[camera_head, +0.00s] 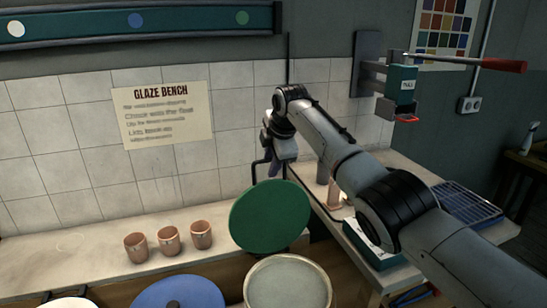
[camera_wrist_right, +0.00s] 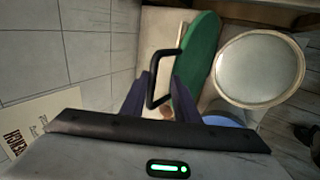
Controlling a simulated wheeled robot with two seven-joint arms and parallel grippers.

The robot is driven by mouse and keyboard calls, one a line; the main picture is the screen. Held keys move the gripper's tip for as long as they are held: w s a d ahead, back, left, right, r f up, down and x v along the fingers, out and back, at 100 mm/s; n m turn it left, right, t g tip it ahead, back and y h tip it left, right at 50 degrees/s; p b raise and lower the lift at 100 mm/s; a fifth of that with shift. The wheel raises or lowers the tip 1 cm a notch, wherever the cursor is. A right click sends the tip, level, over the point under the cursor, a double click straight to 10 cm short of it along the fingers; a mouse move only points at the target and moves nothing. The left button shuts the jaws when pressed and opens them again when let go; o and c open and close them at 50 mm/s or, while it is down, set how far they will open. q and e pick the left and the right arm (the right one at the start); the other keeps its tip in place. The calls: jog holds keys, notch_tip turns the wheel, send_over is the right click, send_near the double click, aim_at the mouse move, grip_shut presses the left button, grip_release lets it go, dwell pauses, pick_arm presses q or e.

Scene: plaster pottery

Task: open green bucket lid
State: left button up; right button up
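The green lid (camera_head: 270,215) is tilted up steeply at the far edge of a round bucket with a pale top (camera_head: 287,283). The lid is seen nearly edge-on in the right wrist view (camera_wrist_right: 197,68). Its black loop handle (camera_wrist_right: 152,82) reaches in between the fingers of my right gripper (camera_wrist_right: 160,85). The two dark fingers stand apart with a gap around the thin handle, so I read the gripper as open. In the head view my right gripper (camera_head: 277,155) is behind the lid, which partly hides the handle. My left gripper is out of view.
A blue lid with a dark knob (camera_head: 180,293) lies flat left of the pale-topped bucket. Three terracotta cups (camera_head: 168,241) stand on the ledge behind. A wall-mounted press with a red-ended lever (camera_head: 402,85) is at the right. A blue rack (camera_head: 465,203) lies on the right bench.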

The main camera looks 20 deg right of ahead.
jog(key=b+v, duration=0.2)
jog(key=v, duration=0.8)
